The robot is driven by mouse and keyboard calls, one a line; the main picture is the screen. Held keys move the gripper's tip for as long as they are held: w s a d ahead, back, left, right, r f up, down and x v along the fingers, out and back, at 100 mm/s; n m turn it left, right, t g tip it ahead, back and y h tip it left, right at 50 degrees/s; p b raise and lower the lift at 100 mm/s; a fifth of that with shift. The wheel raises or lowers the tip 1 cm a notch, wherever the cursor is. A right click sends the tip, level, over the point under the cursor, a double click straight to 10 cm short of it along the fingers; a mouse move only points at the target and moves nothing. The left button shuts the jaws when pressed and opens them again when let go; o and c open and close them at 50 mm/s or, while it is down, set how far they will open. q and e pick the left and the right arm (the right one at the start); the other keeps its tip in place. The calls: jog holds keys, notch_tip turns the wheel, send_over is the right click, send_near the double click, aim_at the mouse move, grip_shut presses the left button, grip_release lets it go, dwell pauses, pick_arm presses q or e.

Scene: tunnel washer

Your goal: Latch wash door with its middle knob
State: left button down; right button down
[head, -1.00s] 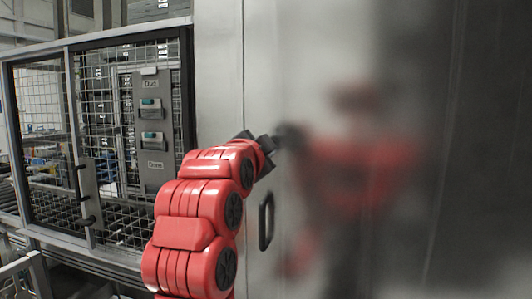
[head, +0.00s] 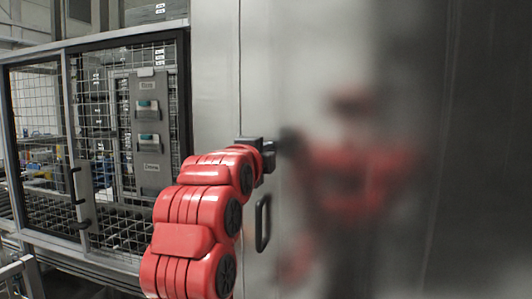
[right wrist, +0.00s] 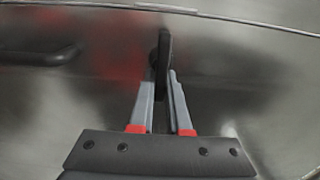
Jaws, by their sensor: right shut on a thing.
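The wash door (head: 320,60) is a large brushed-metal panel to the right of a vertical seam in the head view. My right gripper (head: 268,152) is at the door near this seam, above a black bar handle (head: 263,223). In the right wrist view, its grey fingers (right wrist: 162,88) are shut on a dark, narrow knob (right wrist: 164,52) that stands out from the metal. In the head view the gripper hides the knob, and the dark spot beside it looks like a reflection. My left gripper is not in view.
The black handle also shows at the left of the right wrist view (right wrist: 40,55). A mesh guard with a framed window (head: 100,150) stands to the left, with a grey control box (head: 148,130) behind it. The door blurrily reflects my red arm and body.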

dwell(0.5)
jog(key=c, duration=0.9)
grip_release()
jog(key=shift+s, duration=0.1)
jog(key=b+v, duration=0.4)
jog(key=v, duration=1.3)
jog(key=shift+s, duration=0.1)
